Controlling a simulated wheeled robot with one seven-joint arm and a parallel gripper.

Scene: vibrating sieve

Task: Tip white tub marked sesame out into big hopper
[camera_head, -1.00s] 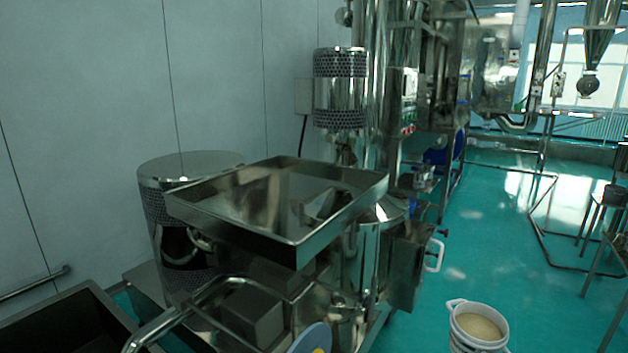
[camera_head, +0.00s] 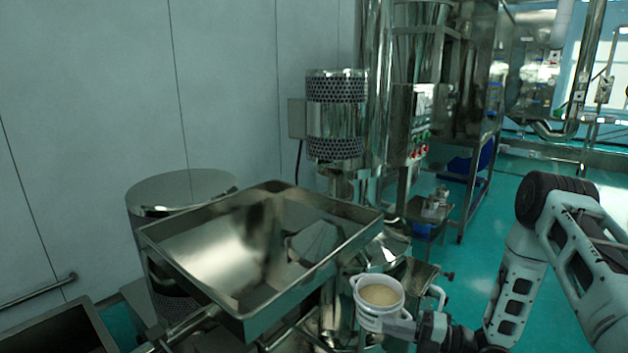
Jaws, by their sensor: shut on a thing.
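The white tub (camera_head: 366,312) is upright with pale, grainy sesame-like contents (camera_head: 380,294) near its rim. No marking on it can be read. My gripper (camera_head: 396,328) is shut on the tub's near right side, and my arm reaches in from the right. The tub is beside the right corner of the big hopper (camera_head: 262,312), a square steel tray-like funnel, and its rim looks about level with or below the hopper's edge. The hopper's visible inside is bare, shiny metal.
A steel drum (camera_head: 180,190) stands behind the hopper at left. A perforated steel cylinder (camera_head: 336,115) and tall machinery rise behind it. A dark bin (camera_head: 60,330) is at lower left. Green floor (camera_head: 490,215) is open at the right.

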